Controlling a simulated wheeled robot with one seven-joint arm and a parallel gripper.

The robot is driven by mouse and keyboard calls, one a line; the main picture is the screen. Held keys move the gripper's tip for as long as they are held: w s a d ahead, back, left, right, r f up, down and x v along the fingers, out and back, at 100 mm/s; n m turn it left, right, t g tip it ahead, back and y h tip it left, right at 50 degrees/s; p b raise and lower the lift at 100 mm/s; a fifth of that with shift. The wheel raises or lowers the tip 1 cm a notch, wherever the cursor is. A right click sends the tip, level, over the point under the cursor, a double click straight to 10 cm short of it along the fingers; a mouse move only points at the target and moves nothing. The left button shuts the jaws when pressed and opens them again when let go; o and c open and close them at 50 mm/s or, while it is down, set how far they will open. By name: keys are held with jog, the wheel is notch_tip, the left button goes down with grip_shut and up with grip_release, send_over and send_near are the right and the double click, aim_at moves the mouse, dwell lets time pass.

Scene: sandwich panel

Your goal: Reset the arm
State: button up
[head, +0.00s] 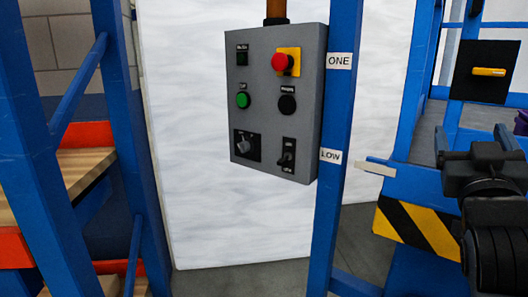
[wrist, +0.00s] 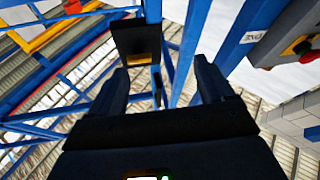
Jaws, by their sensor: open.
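My gripper (head: 473,142) is at the right edge of the head view, to the right of the blue post (head: 340,110). Its two black fingers stand apart with nothing visible between them. They also show in the wrist view (wrist: 161,75), pointing up in the picture. Part of my arm is cut off by the right edge of the head view. The grey control panel (head: 263,75) hangs left of the post, apart from my gripper. It carries a red emergency button (head: 282,62) on yellow, a green button (head: 242,100), a black button (head: 287,104) and two switches below.
A black plate with a yellow handle (head: 489,72) is above my gripper. Blue racks with wooden shelves (head: 82,168) stand at left. A white wrapped block (head: 190,160) is behind the panel.

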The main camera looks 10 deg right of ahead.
jog(key=s+a+f+n+y+p, duration=0.2)
jog(key=s+a+f+n+y, duration=0.25)
jog(key=s+f, duration=0.45)
jog(key=s+a+f+n+y+p, duration=0.25)
jog(key=s+a+f+y, duration=0.3)
jog(key=s+f, duration=0.35)
jog(key=s+a+f+m+g+p, duration=0.1)
jog(key=s+a+g, duration=0.1)
jog(key=s, duration=0.8)
jog(key=s+a+f+m+g+y+p, duration=0.1)
jog(key=s+a, duration=0.3)
jog(key=s, duration=0.7)
jog(key=shift+s+a+m+g+y+p, duration=0.15)
jog(key=shift+a+m+g+y+p, duration=0.15)
jog(key=shift+m+g+p, duration=0.35)
